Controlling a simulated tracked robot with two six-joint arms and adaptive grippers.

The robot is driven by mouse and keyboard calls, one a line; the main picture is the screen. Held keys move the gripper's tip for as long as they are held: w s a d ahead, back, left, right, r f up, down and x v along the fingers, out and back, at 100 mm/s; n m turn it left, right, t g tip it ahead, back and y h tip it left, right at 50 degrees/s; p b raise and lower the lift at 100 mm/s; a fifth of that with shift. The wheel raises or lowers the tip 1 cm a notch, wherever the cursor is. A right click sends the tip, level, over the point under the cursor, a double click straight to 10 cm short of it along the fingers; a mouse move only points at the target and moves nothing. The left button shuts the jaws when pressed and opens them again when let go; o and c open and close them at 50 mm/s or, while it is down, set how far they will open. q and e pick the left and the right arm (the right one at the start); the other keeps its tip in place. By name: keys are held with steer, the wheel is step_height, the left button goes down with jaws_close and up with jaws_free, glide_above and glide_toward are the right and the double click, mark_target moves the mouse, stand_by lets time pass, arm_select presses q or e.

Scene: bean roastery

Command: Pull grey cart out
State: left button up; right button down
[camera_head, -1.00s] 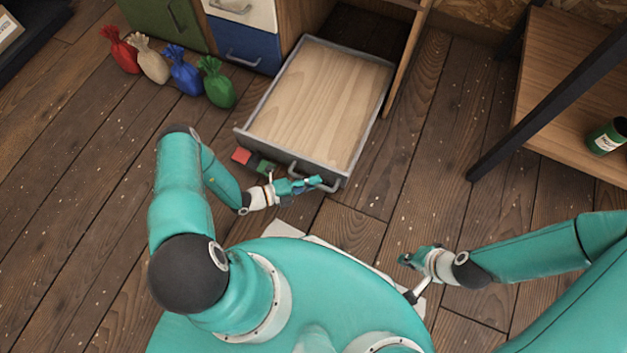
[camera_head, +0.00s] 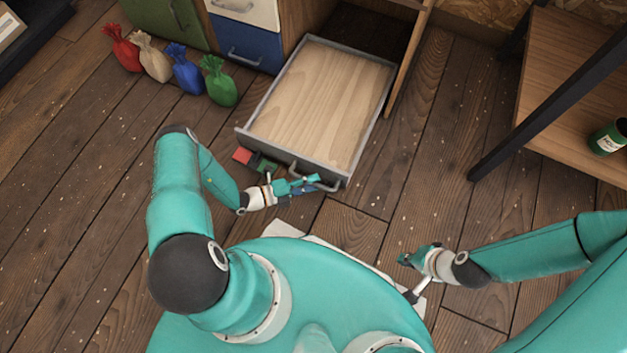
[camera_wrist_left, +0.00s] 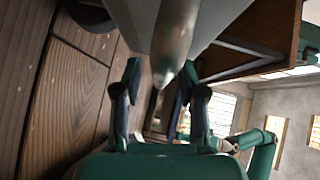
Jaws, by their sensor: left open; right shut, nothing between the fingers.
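The grey cart (camera_head: 258,101) is a low grey-walled tray with a pale wooden floor. It stands out from an opening in the wooden cabinet, and its inside is empty. Its grey bar handle (camera_head: 327,186) is on the near front wall. My left gripper (camera_head: 317,184) is open at the handle, its fingers parted. In the left wrist view the grey handle (camera_wrist_left: 176,35) shows between and beyond the two open fingers (camera_wrist_left: 160,80); I cannot tell if they touch it. My right gripper (camera_head: 403,259) is shut and empty, low over the floor to the right, apart from the cart.
Red, beige, blue and green sacks (camera_head: 186,75) stand left of the cart. Small red and green blocks (camera_head: 243,156) lie by its front left corner. A wooden shelf (camera_head: 560,90) with black legs and a green can (camera_head: 608,138) stands right. Floor between is clear.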

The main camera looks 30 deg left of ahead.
arm_select(q)
steer(key=v, duration=1.1)
